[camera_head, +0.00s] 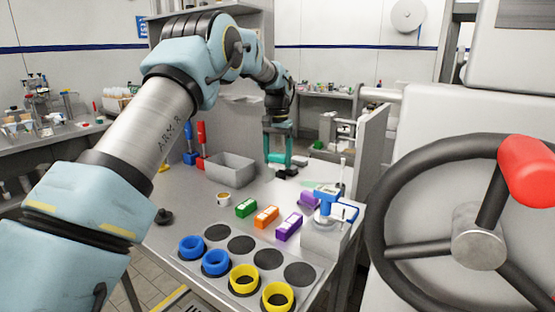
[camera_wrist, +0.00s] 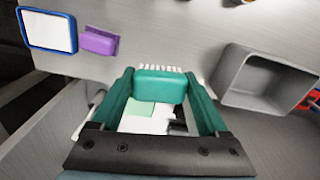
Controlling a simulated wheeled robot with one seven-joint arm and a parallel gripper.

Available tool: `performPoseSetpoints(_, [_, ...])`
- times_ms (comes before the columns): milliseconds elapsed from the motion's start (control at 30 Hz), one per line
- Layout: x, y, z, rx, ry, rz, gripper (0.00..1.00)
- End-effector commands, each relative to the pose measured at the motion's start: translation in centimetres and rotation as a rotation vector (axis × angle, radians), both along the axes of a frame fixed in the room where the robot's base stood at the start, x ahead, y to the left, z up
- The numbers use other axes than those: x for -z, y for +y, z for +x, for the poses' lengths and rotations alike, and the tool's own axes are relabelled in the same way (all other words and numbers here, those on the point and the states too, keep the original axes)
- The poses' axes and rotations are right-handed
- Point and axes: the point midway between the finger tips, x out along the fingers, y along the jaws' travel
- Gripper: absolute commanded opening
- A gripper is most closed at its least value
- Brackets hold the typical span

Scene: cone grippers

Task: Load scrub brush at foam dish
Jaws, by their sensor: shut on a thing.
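My gripper (camera_head: 281,164) is over the far part of the grey table, beside the grey bin. In the wrist view its green fingers (camera_wrist: 160,88) are shut on the scrub brush (camera_wrist: 158,84), a teal block with white bristles along its far edge. In the head view the brush is hard to tell from the fingers. A small round pale cup with a yellowish inside (camera_head: 223,199), possibly the foam dish, stands on the table nearer my body, apart from the gripper. I cannot tell for sure that it is the dish.
The open grey bin (camera_head: 231,168) stands just left of the gripper. Green (camera_head: 246,208), orange (camera_head: 266,216) and purple (camera_head: 289,227) blocks lie nearer. Blue and yellow rings sit in front. A blue-and-white device (camera_head: 328,196) stands at the right. A pale green sheet (camera_wrist: 140,108) lies below the gripper.

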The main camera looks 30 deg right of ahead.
Motion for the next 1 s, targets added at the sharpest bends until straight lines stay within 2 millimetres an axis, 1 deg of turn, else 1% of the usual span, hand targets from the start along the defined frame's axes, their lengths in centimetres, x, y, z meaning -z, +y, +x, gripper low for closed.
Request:
performPoseSetpoints(33, [0.0,0.0,0.0,0.000,0.000,0.000,0.55])
performPoseSetpoints(233, [0.0,0.0,0.0,0.000,0.000,0.000,0.33])
performPoseSetpoints(367, [0.0,-0.3,-0.4,0.001,0.000,0.000,0.33])
performPoseSetpoints(433, [0.0,-1.1,-1.3,0.003,0.001,-0.001,0.33])
performPoseSetpoints(467, [0.0,-1.5,-1.9,0.005,0.001,-0.001,0.33])
performPoseSetpoints(567, [0.0,-3.5,-4.7,0.006,0.001,0.000,0.33])
performPoseSetpoints(700, [0.3,-6.4,-9.6,0.005,0.000,0.002,0.33])
performPoseSetpoints(800, [0.5,-8.1,-13.0,0.005,0.001,0.002,0.33])
performPoseSetpoints(900, [0.8,-9.3,-15.7,0.003,0.000,0.001,0.33])
performPoseSetpoints(1000, [1.0,-10.0,-17.6,0.002,0.000,0.001,0.33])
